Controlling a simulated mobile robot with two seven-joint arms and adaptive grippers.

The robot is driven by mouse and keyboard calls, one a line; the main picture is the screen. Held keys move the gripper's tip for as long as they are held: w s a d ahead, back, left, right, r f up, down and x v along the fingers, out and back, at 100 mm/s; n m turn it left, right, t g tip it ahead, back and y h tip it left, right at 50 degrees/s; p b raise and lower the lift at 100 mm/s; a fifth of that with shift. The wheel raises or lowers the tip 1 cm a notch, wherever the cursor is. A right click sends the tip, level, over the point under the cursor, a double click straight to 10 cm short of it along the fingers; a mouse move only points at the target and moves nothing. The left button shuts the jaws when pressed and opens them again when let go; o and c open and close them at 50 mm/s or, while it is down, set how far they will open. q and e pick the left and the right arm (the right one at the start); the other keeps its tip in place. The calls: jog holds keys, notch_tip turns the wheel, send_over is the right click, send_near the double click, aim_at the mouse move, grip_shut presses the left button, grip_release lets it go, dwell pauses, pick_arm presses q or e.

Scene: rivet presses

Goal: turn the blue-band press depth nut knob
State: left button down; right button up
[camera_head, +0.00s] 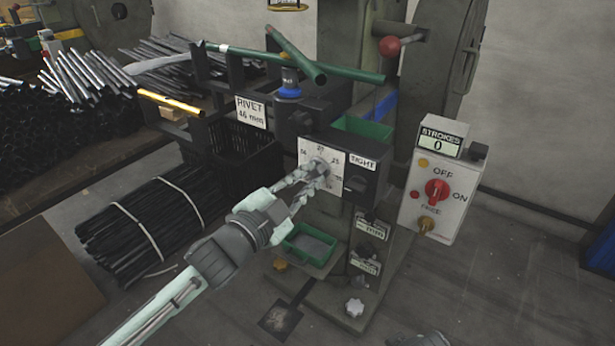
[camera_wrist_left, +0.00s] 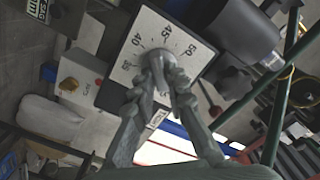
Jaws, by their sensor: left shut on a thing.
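The press (camera_head: 372,190) has a white dial plate (camera_head: 305,152) with numbers around a round metallic knob (camera_head: 317,167). In the left wrist view the fingertips (camera_wrist_left: 160,66) close on the knob (camera_wrist_left: 153,56) from below. There the dial plate (camera_wrist_left: 192,60) reads 40, 45 and 50, with a smaller number partly legible. The fingers hide part of the knob and any pointer on it.
A control box (camera_head: 430,195) with a red switch and a STROKES counter reading 0 stands to the right. A TIGHT label (camera_head: 363,162) is beside the dial. A green tray (camera_head: 310,243) sits below. Green tubes (camera_head: 300,60) cross above. Rod bundles (camera_head: 150,220) lie left.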

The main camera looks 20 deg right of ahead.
pick_arm(q)
jog(key=c, duration=1.5)
grip_release()
jog(key=shift+c, duration=0.2)
jog(key=v, duration=1.2)
